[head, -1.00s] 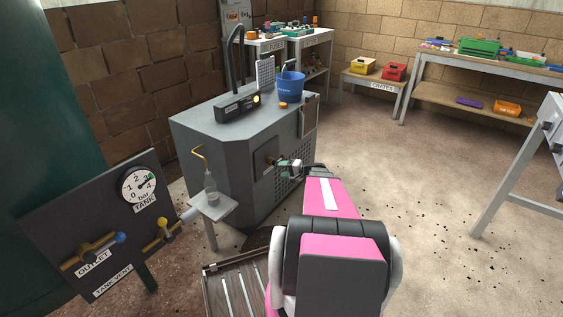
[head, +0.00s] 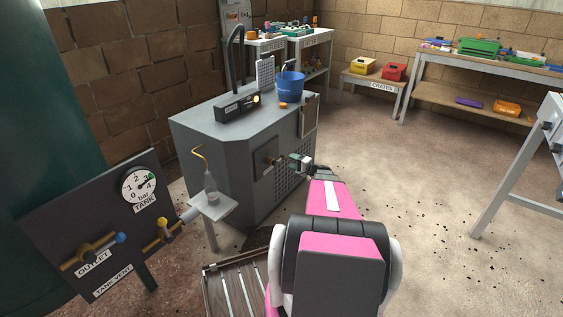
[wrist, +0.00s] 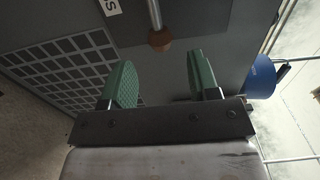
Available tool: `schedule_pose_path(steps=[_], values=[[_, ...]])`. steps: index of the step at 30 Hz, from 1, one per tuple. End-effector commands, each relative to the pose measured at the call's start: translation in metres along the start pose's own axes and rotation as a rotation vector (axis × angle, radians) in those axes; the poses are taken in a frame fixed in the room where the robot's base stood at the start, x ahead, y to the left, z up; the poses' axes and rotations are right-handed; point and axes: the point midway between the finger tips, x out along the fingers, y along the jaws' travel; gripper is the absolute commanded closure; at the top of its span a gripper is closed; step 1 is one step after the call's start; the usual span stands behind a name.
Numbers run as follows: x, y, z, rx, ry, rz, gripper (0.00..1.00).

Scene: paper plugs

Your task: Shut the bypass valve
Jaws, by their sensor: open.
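The bypass valve (head: 270,161) is a brownish fitting on the dark panel on the front of the grey cabinet. In the wrist view its brown end on a metal stem (wrist: 160,40) lies just beyond my fingertips, roughly midway between them. A white label (wrist: 110,6) beside it shows only its last letters, "SS". My gripper (wrist: 162,74) is open, with its two green pads well apart and nothing between them. In the head view my gripper (head: 297,161) is just right of the valve, with a small gap. I cannot tell the valve's setting.
The grey cabinet (head: 222,135) carries a blue bucket (head: 290,86) and a black device. A small stand (head: 214,208) with a bottle is left of it.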

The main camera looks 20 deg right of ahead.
Motion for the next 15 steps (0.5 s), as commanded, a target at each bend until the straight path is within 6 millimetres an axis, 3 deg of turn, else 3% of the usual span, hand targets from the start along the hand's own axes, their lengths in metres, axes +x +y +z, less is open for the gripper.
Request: schedule_pose_path(steps=[6, 15], values=[[0.016, 0.000, 0.000, 0.000, -0.002, 0.000, 0.45], [0.016, 0.000, 0.001, 0.000, -0.001, 0.000, 0.45]])
